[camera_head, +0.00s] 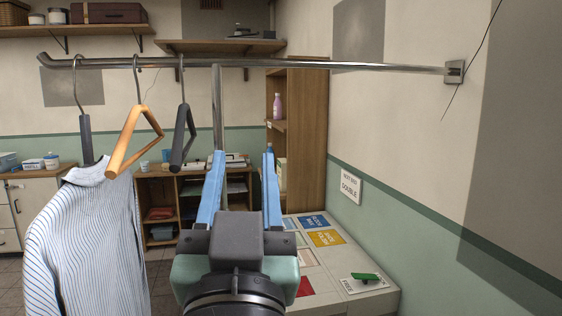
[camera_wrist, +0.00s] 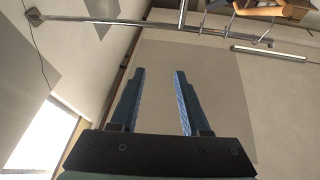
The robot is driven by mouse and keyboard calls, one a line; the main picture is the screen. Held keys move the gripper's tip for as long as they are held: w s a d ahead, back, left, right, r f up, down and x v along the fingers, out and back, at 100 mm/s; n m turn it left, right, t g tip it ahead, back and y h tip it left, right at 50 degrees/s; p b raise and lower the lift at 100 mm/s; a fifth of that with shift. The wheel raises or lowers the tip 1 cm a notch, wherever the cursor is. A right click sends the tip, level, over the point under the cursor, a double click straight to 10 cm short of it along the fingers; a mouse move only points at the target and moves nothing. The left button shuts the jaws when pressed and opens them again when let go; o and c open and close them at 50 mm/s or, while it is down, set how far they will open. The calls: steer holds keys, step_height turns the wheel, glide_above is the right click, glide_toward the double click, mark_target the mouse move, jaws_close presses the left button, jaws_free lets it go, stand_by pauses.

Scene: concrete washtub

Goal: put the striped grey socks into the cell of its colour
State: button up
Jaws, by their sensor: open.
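I cannot make out any striped grey socks in either view. The sorting top (camera_head: 345,262) stands at the lower right in the head view, with a blue cell (camera_head: 313,221), a yellow cell (camera_head: 326,238), a red cell (camera_head: 305,287) and some pale cells. My arm hides part of its left side. My gripper (camera_head: 243,158) is raised in front of it, open, with nothing between its two blue fingers. In the wrist view my gripper (camera_wrist: 160,71) is also open and empty, facing upward towards the ceiling.
A metal rail (camera_head: 330,65) crosses above my gripper. Hangers and a striped shirt (camera_head: 85,240) hang at the left. A green object (camera_head: 365,277) lies on the cell marked FREE. A wooden shelf unit (camera_head: 305,140) stands behind. A wall sign (camera_head: 350,187) reads DOUBLE.

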steer(key=s+d+r+t+h, duration=0.2)
steer(key=s+d+r+t, duration=0.2)
steer(key=s+r, duration=0.4)
steer(key=shift+r, duration=0.65)
steer(key=shift+s, duration=0.1)
